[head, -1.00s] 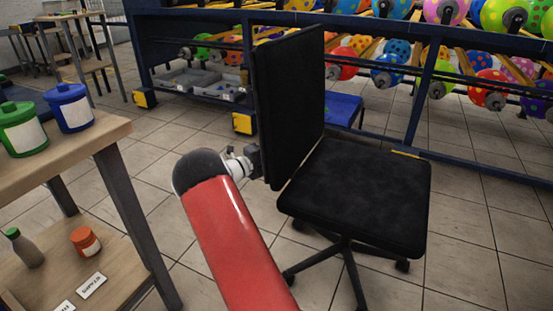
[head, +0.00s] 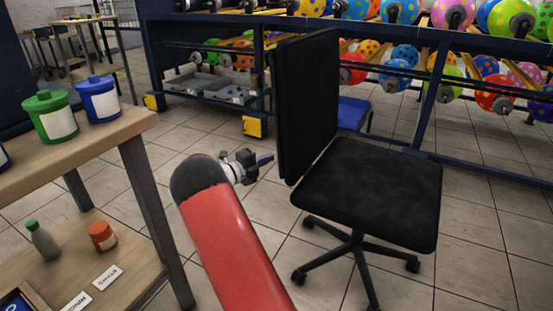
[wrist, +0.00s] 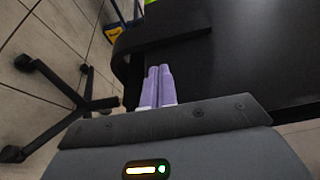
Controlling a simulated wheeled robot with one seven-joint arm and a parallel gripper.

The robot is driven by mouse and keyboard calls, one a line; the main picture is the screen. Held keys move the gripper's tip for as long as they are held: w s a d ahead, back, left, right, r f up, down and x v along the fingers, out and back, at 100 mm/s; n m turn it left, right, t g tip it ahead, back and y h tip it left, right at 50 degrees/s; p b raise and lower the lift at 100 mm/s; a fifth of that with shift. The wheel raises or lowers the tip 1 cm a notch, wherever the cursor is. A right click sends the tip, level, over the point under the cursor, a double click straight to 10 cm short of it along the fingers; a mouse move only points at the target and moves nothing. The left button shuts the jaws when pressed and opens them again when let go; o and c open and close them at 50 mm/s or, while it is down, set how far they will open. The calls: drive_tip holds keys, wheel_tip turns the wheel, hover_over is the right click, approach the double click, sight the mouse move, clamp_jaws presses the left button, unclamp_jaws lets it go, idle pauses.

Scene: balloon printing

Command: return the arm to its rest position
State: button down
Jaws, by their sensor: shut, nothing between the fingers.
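My arm, a red link with a black joint, reaches into the head view from below. The chair's dark surface (wrist: 225,65) fills the right of that view, close beyond the fingers. I cannot tell whether the fingertips touch the chair.
The chair seat (head: 370,190) and its wheeled base (head: 350,255) stand right of my arm. A wooden shelf table (head: 95,140) with green (head: 52,117) and blue (head: 99,99) containers is at left. A blue rack (head: 470,165) with balloons spans the back. Tiled floor lies between.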

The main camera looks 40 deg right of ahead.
drive_tip(key=a, duration=0.1)
drive_tip(key=w+a, duration=0.1)
drive_tip(key=a, duration=0.1)
drive_tip(key=w+a, duration=0.1)
drive_tip(key=shift+a, duration=0.35)
